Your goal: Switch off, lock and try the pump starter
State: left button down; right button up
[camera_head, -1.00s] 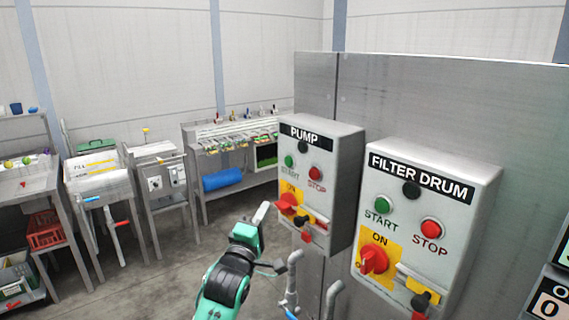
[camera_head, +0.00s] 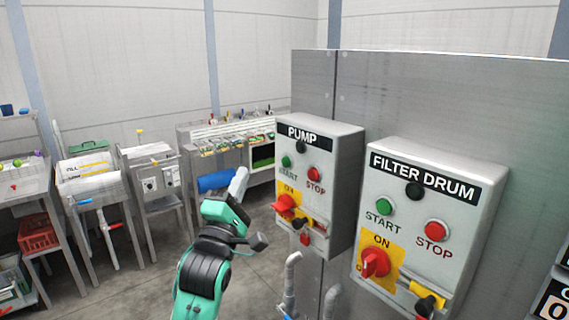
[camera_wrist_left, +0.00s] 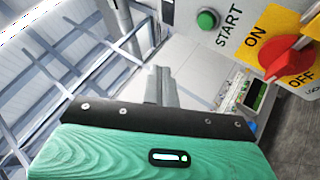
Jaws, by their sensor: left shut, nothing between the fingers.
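The PUMP starter box (camera_head: 345,190) hangs on a grey metal panel. It has a green START button (camera_head: 286,161), a red STOP button (camera_head: 313,174) and a red rotary switch (camera_head: 285,203) on a yellow ON/OFF plate. Black and yellow parts and a small red piece (camera_head: 305,239) sit below the switch. My left gripper (camera_head: 239,180) is shut and empty, left of the box and apart from it. In the left wrist view the gripper (camera_wrist_left: 161,85) is below and left of the red switch (camera_wrist_left: 288,58). The exact switch position is hard to tell. My right gripper is out of view.
The similar FILTER DRUM box (camera_head: 465,235) hangs to the right. Grey pipes (camera_head: 291,275) rise below the boxes. A shelf bench (camera_head: 225,140), metal stands and a sink unit (camera_head: 95,187) line the back left. The floor between is clear.

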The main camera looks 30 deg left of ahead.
pick_arm(q)
jog(key=w+d, duration=0.3)
jog(key=w, duration=0.4)
jog(key=shift+w+b, duration=0.25)
jog(key=shift+b, duration=0.05)
jog(key=shift+w+d, duration=0.1)
dwell(1.7)
jog(key=shift+w+d, duration=0.15)
jog(key=shift+w, duration=0.1)
jog(key=shift+w+d, duration=0.1)
jog(key=shift+w, duration=0.3)
dwell(0.7)
jog(key=shift+s, duration=0.1)
dwell(0.3)
jog(key=shift+s+a, duration=0.3)
jog(key=shift+s, duration=0.4)
jog(key=shift+p, duration=0.3)
jog(key=shift+s+a+p, duration=0.1)
jog(key=shift+s+a, duration=0.2)
jog(key=shift+s, duration=0.45)
jog(key=shift+s+a+p, duration=0.15)
jog(key=shift+s+a, duration=0.2)
jog(key=shift+s, duration=0.45)
jog(key=shift+s+a+p, duration=0.1)
jog(key=shift+s+a, duration=0.2)
jog(key=shift+s, duration=0.45)
